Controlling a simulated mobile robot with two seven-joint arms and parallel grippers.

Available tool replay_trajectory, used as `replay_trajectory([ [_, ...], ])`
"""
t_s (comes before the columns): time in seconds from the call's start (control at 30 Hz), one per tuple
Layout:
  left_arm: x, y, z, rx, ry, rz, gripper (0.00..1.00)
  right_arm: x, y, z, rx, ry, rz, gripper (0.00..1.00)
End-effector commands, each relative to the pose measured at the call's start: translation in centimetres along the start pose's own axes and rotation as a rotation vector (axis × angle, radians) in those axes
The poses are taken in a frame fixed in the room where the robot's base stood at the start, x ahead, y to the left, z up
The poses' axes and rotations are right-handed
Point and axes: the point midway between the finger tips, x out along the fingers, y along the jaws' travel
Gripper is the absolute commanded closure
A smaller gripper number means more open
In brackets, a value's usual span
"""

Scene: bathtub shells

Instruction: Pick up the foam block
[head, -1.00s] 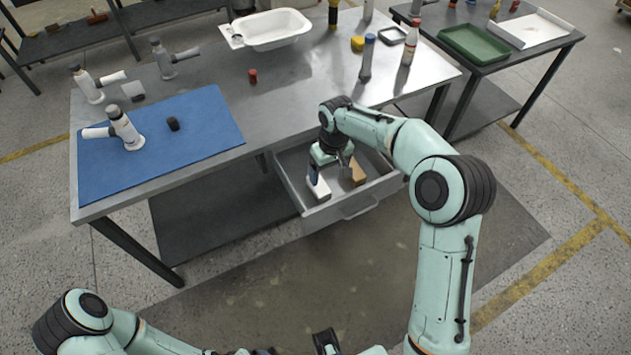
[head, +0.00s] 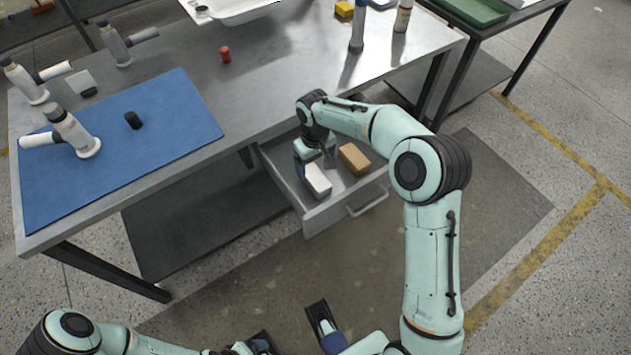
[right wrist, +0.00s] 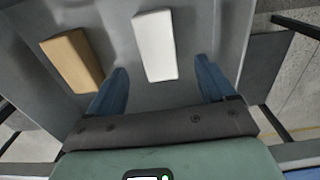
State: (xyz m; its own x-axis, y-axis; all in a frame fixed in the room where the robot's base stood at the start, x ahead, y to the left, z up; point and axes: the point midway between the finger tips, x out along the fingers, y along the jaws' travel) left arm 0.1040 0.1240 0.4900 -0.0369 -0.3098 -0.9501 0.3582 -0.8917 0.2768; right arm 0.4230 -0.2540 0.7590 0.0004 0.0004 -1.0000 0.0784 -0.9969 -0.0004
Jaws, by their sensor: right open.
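Two blocks lie in the open drawer (head: 345,205): a white one (head: 318,180) and a tan one (head: 354,158). I cannot tell by looks alone which is the foam block. My right gripper (head: 316,168) is over the drawer, at the near end of the white block. In the right wrist view my right gripper (right wrist: 160,72) is open and empty. The white block (right wrist: 155,45) lies ahead between its blue fingers, and the tan block (right wrist: 72,60) lies left of them. My left gripper (head: 292,332) is partly cut off at the bottom edge, its fingers apart.
The metal table (head: 270,75) stands above the drawer. On it are a blue mat (head: 130,155), a black piece (head: 132,120), a red piece (head: 225,55), grey and white fittings (head: 75,130), and a bottle (head: 358,28).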

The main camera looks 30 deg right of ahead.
Motion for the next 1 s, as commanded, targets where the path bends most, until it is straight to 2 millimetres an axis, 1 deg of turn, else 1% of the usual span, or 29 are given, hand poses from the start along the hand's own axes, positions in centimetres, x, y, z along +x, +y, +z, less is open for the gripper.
replay_trajectory([
  [0.03, 0.2, 0.0, -0.1, 0.000, 0.002, 0.001, 0.12, 1.1, 0.0, 0.1, 0.000, -0.003, 0.000, 0.17],
  [0.1, 0.3, 0.0, -0.2, 0.001, 0.004, 0.001, 0.12, 2.0, 0.0, 0.1, 0.001, -0.003, 0.000, 0.17],
  [0.37, 0.5, -0.1, -0.3, 0.001, 0.007, 0.002, 0.12, 3.4, 0.1, 0.1, 0.000, -0.001, 0.000, 0.17],
  [0.6, 1.1, -0.2, -0.7, 0.001, 0.019, 0.003, 0.12, 7.0, 0.2, 0.4, 0.000, -0.003, -0.001, 0.17],
  [0.67, 1.2, -0.2, -1.0, 0.001, 0.025, 0.003, 0.12, 7.7, 0.2, 0.4, 0.000, -0.003, 0.000, 0.17],
  [0.73, 1.3, -0.2, -1.1, 0.001, 0.028, 0.003, 0.12, 8.0, 0.3, 0.4, 0.000, -0.001, 0.000, 0.17],
  [0.9, 1.2, -0.2, -1.1, 0.000, 0.029, 0.003, 0.12, 7.9, 0.3, 0.3, 0.000, 0.001, 0.000, 0.17],
  [0.93, 1.2, -0.2, -1.1, 0.000, 0.029, 0.003, 0.12, 7.9, 0.3, 0.3, 0.000, 0.001, 0.000, 0.20],
  [0.97, 1.2, -0.2, -1.1, 0.000, 0.029, 0.003, 0.12, 7.9, 0.3, 0.3, 0.000, 0.001, 0.000, 0.30],
  [1.0, 1.2, -0.2, -1.1, 0.000, 0.029, 0.003, 0.12, 7.9, 0.3, 0.3, 0.000, 0.001, 0.000, 0.43],
])
